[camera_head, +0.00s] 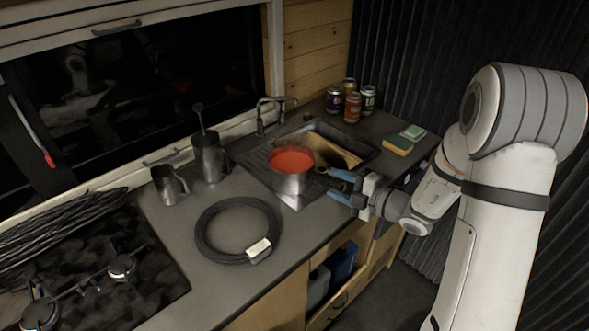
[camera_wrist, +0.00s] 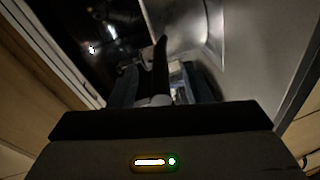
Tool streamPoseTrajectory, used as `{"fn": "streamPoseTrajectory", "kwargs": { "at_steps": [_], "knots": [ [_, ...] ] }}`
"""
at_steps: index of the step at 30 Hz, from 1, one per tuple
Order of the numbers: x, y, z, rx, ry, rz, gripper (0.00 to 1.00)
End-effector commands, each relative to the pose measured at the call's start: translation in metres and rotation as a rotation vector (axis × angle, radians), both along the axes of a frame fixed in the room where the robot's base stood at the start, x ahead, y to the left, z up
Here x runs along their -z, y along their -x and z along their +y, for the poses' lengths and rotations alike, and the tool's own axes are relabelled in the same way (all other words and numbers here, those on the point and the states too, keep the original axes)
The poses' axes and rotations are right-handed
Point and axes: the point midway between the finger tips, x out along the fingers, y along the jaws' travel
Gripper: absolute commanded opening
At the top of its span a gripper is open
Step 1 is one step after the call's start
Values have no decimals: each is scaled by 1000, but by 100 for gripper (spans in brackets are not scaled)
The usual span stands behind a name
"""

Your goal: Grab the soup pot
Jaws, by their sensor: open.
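The soup pot (camera_head: 290,182) is a round metal pot filled with red soup. It stands upright at the near left edge of the sink. My gripper (camera_head: 334,185) is at the pot's right side, its two blue-tipped fingers apart and pointing toward the pot. In the wrist view, a dark bar that looks like the pot's handle (camera_wrist: 160,62) lies between the open fingers (camera_wrist: 163,86). Shiny metal shows beyond it. Whether a finger touches the handle cannot be told.
The sink (camera_head: 345,150) lies behind the pot, with a faucet (camera_head: 272,115) at the back. Cans (camera_head: 352,106) and sponges (camera_head: 399,145) stand to the right. A coiled cable (camera_head: 205,248), a mug (camera_head: 168,185) and a metal jug (camera_head: 209,160) are on the left counter.

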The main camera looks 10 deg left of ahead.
Motion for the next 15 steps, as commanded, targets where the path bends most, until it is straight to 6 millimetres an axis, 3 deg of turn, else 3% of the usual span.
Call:
{"fn": "streamPoseTrajectory", "kwargs": {
  "at_steps": [6, 13, 15],
  "knots": [
    [4, -13, 23, -2, 1, 0, 44],
    [4, -14, 25, -1, 1, -2, 44],
    [4, -14, 25, -1, 2, -1, 40]
  ]
}}
